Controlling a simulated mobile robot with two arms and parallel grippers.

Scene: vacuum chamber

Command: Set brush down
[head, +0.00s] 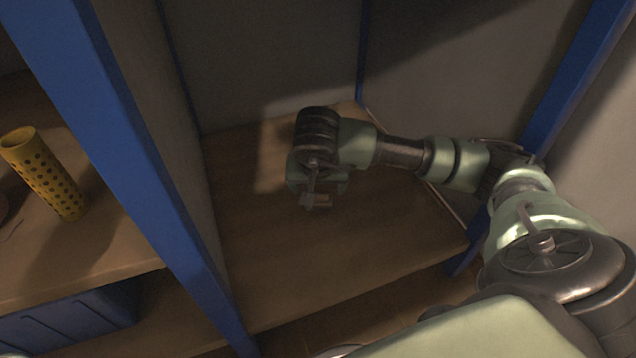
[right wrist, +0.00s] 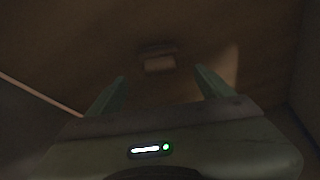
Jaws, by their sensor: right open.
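My right gripper (head: 316,188) is over the wooden shelf board in the middle of the head view, pointing down. In the right wrist view its two fingers (right wrist: 162,84) stand wide apart with nothing clamped between them. A small brownish block, which looks like the brush (right wrist: 160,62), shows ahead of the fingers in the dim right wrist view, apart from both. In the head view the brush (head: 320,201) is a small tan patch just under the gripper, mostly hidden by it. Its bristles cannot be made out. My left gripper is not in view.
The wooden shelf (head: 340,265) is bare around the gripper, with grey walls behind. A blue post (head: 125,150) separates it from a left bay holding a yellow perforated cylinder (head: 45,175). A blue bin (head: 70,322) sits below. Another blue post (head: 580,75) stands right.

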